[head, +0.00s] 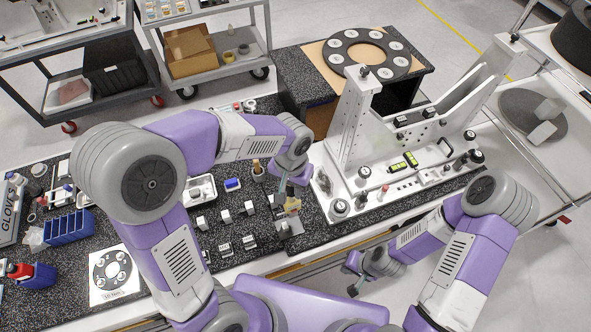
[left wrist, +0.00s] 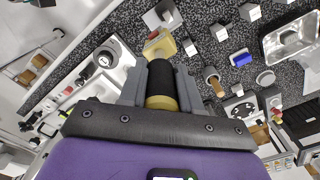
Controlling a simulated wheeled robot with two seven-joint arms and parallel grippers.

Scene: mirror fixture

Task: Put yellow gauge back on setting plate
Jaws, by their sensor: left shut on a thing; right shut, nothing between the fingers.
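My left gripper (head: 289,190) points down over the speckled bench and is shut on the yellow gauge (head: 292,206). In the left wrist view the left fingers (left wrist: 160,82) close on its black grip, and its yellow part (left wrist: 160,46) shows beyond the fingertips. A light grey plate (head: 289,228), seemingly the setting plate, lies just below the gauge near the bench's front edge. I cannot tell whether gauge and plate touch. My right gripper (head: 352,277) is shut and empty, off the front of the bench.
The white mirror fixture (head: 347,160) with tall brackets stands right of the gauge. Several small metal blocks (head: 225,215) stand to its left, with a white tray (head: 201,189) and blue bins (head: 68,228) further left. A brown-handled tool (head: 257,168) stands behind.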

